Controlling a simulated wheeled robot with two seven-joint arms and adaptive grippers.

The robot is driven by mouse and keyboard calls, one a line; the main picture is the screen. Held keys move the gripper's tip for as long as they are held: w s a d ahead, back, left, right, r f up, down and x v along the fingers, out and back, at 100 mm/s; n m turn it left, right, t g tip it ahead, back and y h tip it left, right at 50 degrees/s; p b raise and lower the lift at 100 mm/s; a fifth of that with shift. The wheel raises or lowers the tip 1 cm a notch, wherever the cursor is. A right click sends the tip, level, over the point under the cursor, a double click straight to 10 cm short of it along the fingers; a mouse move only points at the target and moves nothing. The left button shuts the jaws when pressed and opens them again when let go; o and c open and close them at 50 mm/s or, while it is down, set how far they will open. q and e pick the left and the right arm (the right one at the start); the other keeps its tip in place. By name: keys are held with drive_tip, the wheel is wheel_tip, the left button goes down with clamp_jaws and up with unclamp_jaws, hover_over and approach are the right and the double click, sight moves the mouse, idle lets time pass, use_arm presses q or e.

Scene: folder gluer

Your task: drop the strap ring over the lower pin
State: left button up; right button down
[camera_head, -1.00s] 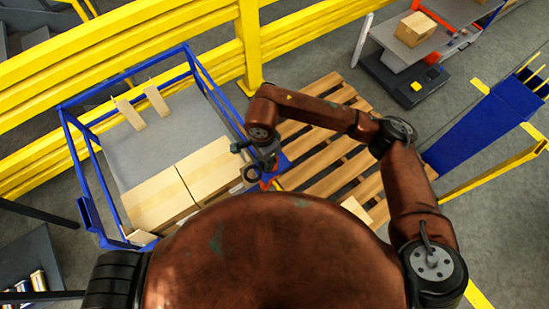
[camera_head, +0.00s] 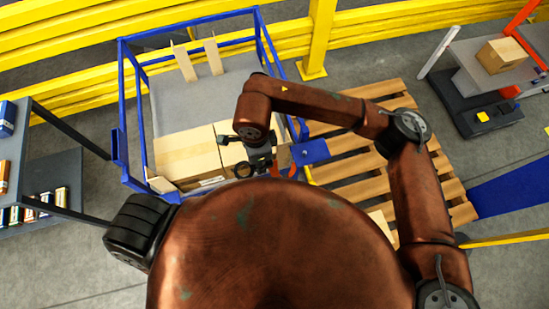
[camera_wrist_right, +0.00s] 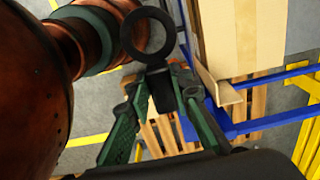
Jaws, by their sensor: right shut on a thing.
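The strap ring is a dark round ring (camera_wrist_right: 126,36) at the top of the right wrist view, on a short dark strap (camera_wrist_right: 163,92). My right gripper (camera_wrist_right: 166,74) is shut on the strap, its green fingers closing in around it. In the head view the ring (camera_head: 236,172) hangs below my right gripper (camera_head: 258,163), in front of the cartons; its height over them is unclear. I cannot make out the lower pin. A blue plate (camera_head: 313,151) shows just right of the gripper at the cage's side. My left gripper is not in view.
A blue-framed cage (camera_head: 123,95) holds cartons (camera_head: 188,155) and two upright flaps (camera_head: 184,62). A wooden pallet (camera_head: 350,165) lies to its right. A yellow rail (camera_head: 318,40) runs behind. A dark shelf (camera_head: 60,165) stands left.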

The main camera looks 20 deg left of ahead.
sight(250, 167)
drive_tip(key=shift+s+a+f+b, duration=0.2)
drive_tip(key=shift+s+a, duration=0.1)
drive_tip(key=shift+a, duration=0.25)
drive_tip(key=shift+s+a+f+b, duration=0.2)
drive_tip(key=shift+s+a, duration=0.1)
drive_tip(key=shift+a, duration=0.25)
drive_tip(key=shift+s+a, duration=0.15)
drive_tip(key=shift+a, duration=0.1)
drive_tip(key=shift+r, duration=0.1)
drive_tip(key=s+a+f+b, duration=0.3)
drive_tip(key=s+a+b, duration=0.1)
drive_tip(key=a, duration=0.6)
drive_tip(key=shift+s, duration=0.9)
